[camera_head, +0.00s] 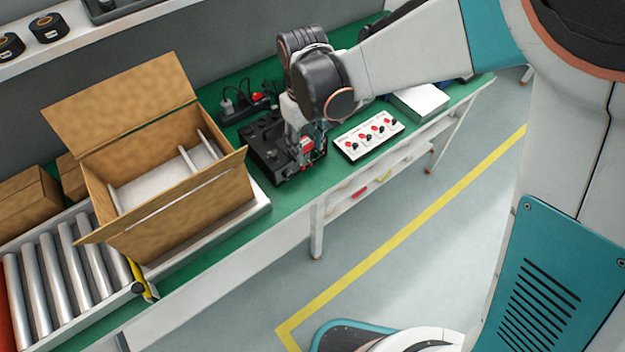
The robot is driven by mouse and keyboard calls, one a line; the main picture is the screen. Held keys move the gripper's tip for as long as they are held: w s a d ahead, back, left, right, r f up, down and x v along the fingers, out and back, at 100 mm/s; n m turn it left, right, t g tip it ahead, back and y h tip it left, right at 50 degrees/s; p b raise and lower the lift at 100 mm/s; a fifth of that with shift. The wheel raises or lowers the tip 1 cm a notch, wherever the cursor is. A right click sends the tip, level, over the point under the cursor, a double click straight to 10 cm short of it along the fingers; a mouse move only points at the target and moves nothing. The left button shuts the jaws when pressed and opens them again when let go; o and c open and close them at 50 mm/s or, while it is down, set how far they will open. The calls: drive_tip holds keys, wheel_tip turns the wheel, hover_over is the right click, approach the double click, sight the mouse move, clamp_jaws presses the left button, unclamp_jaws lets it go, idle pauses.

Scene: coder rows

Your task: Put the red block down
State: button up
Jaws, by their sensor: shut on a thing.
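My gripper (305,148) points down over the green workbench and is shut on a small red block (307,143). The gripper's dark fingers partly hide the block. Just below and around it is a black device (268,150) with a dark top, standing on the bench. I cannot tell whether the block touches this device or hangs above it.
An open cardboard box (190,205) stands to the left, beside a roller conveyor (65,250). A white panel (352,148) with red and black knobs lies right of the gripper. A white box (418,101) sits farther right. A power strip (245,105) lies behind.

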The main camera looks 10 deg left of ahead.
sight(306, 192)
wheel_tip(306, 192, down, 20)
drive_tip(key=b, duration=0.6)
drive_tip(key=shift+a+r, duration=0.1)
drive_tip(key=shift+a, duration=0.05)
drive_tip(key=shift+f+b, duration=0.2)
drive_tip(key=shift+b, duration=0.1)
drive_tip(key=o, duration=1)
drive_tip(key=shift+c, duration=0.2)
drive_tip(key=shift+r, duration=0.15)
wheel_tip(306, 192, up, 12)
drive_tip(key=p, duration=0.4)
drive_tip(key=shift+p, duration=0.35)
drive_tip(key=shift+r, duration=0.1)
